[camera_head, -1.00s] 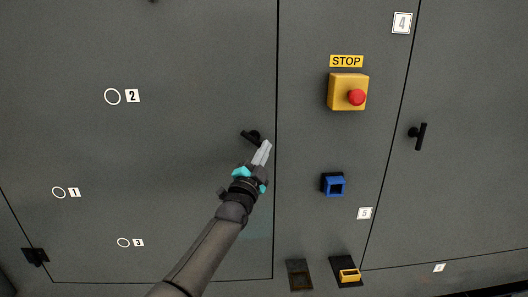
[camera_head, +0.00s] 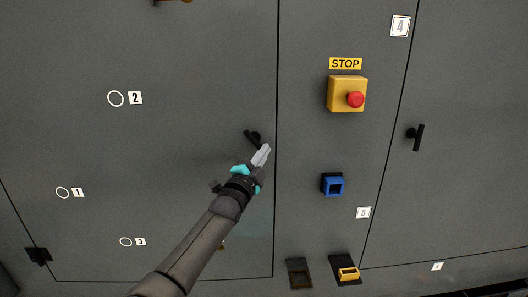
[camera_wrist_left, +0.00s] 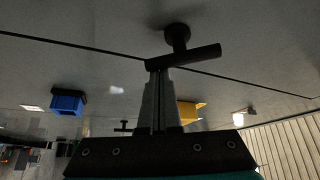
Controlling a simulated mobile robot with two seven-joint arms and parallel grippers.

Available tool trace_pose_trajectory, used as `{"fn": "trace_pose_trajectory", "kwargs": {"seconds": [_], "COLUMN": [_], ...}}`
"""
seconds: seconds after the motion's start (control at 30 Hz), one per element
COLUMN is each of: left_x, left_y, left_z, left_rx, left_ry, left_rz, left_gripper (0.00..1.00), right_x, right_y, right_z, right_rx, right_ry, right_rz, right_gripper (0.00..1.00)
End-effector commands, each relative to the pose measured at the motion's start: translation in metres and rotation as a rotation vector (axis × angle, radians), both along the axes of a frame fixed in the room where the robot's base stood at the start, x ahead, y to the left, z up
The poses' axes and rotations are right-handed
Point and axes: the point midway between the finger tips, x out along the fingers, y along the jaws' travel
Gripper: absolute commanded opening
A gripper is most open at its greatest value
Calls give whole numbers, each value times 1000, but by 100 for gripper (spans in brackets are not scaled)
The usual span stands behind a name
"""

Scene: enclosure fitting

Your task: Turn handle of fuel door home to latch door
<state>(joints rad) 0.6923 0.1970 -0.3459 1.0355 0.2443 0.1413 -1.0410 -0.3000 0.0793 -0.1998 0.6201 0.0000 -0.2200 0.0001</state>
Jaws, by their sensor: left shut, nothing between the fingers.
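The fuel door (camera_head: 190,75) is a large dark grey panel that looks flush with the enclosure front. Its black bar handle (camera_head: 251,136) sits near the right edge, tilted with its upper end to the left. In the left wrist view the handle (camera_wrist_left: 190,56) stands out on a round stem. My left gripper (camera_head: 265,154) is shut and empty, its fingertips at the handle's lower end. In the left wrist view the gripper (camera_wrist_left: 158,73) has its tips right at one end of the bar; I cannot tell whether they touch. My right gripper is not in view.
Right of the door seam are a yellow box with a red stop button (camera_head: 355,99), a blue socket (camera_head: 333,186) and a yellow-fronted fitting (camera_head: 348,274). Another door at right has an upright black handle (camera_head: 416,137). A black hinge (camera_head: 38,256) is at lower left.

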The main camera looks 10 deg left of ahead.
Motion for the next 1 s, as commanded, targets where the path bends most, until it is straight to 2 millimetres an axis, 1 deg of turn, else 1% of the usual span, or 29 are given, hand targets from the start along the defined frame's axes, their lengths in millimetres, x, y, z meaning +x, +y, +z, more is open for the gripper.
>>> {"fn": "trace_pose_trajectory", "kwargs": {"seconds": [1.0], "left_x": [-1], "left_y": [5], "left_z": [-3], "left_rx": [200], "left_ry": [57], "left_rz": [0], "left_gripper": [0], "right_x": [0], "right_y": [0], "right_z": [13], "right_rx": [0], "right_ry": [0], "right_rz": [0], "right_gripper": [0]}}
